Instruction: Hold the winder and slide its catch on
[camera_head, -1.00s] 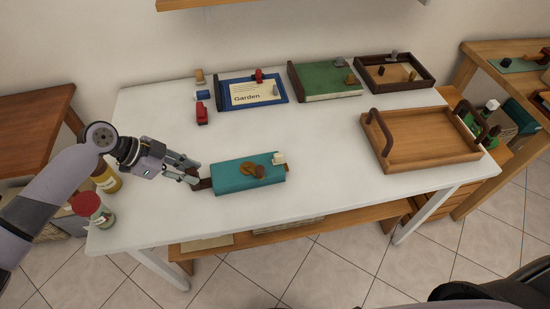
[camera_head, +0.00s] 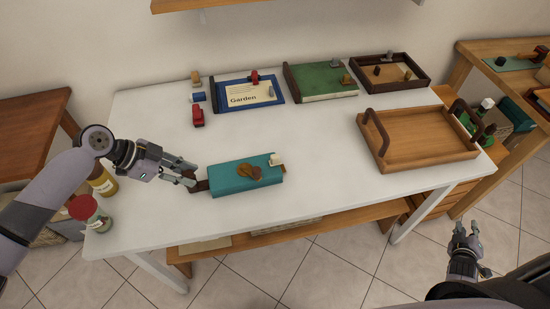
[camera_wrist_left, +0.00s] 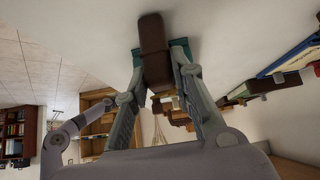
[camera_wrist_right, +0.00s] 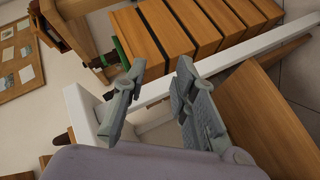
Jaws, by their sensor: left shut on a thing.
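The winder (camera_head: 240,182) is a teal block lying on the white table, with a brown knob (camera_head: 249,172) on top and a dark brown grip (camera_head: 201,186) at its left end. A small cream piece (camera_head: 276,160), perhaps the catch, sits at its right end. My left gripper (camera_head: 192,182) is shut on the dark brown grip. In the left wrist view the brown grip (camera_wrist_left: 153,45) stands between the fingers, with teal behind. My right gripper (camera_head: 463,228) is open and empty, off the table's front right; its spread fingers show in the right wrist view (camera_wrist_right: 156,78).
A wooden tray (camera_head: 425,159) with dark handles stands at the right of the white table (camera_head: 310,145). Two jars (camera_head: 90,211) stand near my left arm.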

